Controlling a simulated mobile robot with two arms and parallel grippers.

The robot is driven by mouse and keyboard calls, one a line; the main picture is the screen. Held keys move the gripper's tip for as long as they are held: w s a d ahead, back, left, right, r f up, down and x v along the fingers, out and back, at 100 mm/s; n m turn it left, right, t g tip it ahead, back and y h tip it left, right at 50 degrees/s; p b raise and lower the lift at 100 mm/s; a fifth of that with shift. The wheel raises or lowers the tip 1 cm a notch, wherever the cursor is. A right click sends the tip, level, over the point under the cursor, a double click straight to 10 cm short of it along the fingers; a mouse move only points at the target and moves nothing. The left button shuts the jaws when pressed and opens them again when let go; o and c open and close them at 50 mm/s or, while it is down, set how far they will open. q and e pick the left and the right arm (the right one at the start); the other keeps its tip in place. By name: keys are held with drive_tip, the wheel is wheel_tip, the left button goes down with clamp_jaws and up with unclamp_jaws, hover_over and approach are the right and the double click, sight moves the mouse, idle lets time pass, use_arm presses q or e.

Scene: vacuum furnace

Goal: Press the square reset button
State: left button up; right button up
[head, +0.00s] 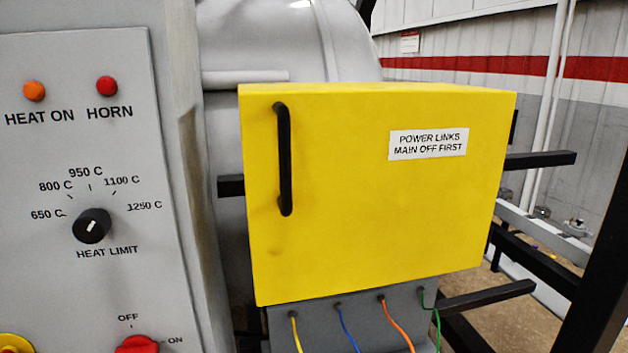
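No square reset button shows in the head view. A grey control panel (130,180) fills the left side. It carries an orange HEAT ON lamp (34,91), a red HORN lamp (107,85) and a black HEAT LIMIT knob (92,226) inside a ring of temperature marks. Below, a red rotary switch (138,345) marked OFF and ON is cut by the bottom edge. At the bottom left corner, part of a red and yellow control (15,344) shows. Neither of my grippers is in view.
A yellow box (360,220) with a black handle (284,160) and a POWER LINKS label (428,144) stands right of the panel. Coloured wires (397,328) hang below it. Black frame bars (540,160) and the furnace body (270,40) lie behind.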

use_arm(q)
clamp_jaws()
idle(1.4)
